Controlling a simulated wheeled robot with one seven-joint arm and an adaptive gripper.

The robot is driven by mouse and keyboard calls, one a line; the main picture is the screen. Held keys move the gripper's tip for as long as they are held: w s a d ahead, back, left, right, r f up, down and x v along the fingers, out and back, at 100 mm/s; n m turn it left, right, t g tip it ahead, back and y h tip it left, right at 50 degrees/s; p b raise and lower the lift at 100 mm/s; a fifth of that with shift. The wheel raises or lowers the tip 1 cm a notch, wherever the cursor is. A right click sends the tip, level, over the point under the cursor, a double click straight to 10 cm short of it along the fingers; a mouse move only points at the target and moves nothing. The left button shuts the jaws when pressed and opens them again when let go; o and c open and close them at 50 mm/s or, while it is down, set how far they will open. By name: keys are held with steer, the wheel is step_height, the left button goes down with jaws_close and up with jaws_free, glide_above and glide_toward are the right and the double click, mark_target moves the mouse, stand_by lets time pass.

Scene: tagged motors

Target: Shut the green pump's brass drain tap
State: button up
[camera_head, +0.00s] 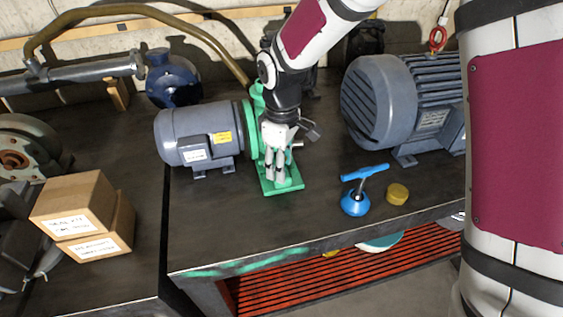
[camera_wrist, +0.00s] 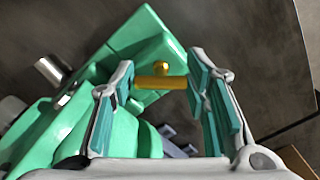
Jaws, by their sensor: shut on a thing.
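The green pump (camera_head: 267,185) stands on the dark bench, joined to a grey motor (camera_head: 195,137) on its left. My gripper (camera_head: 278,178) reaches down from above, in front of the pump, and hides part of it. The wrist view shows the green pump body (camera_wrist: 125,120) below and left of my gripper (camera_wrist: 162,68). The brass drain tap (camera_wrist: 161,83) lies crosswise between the two fingers, with a round brass knob at its middle. The fingers are shut on the ends of its bar. The head view does not show the tap.
A large grey motor (camera_head: 385,100) stands right of the pump. Two cardboard boxes (camera_head: 75,202) sit at left. A blue pump (camera_head: 172,80) is behind.

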steer(key=m, duration=0.5)
steer(key=shift+s+m+p, duration=0.1)
steer(key=shift+m+p, duration=0.2)
steer(key=shift+a+m+p, duration=0.1)
steer(key=shift+m+p, duration=0.3)
steer(key=shift+m, duration=1.7)
steer(key=o, duration=0.9)
steer(key=shift+o, duration=0.2)
step_height(320, 180, up, 12)
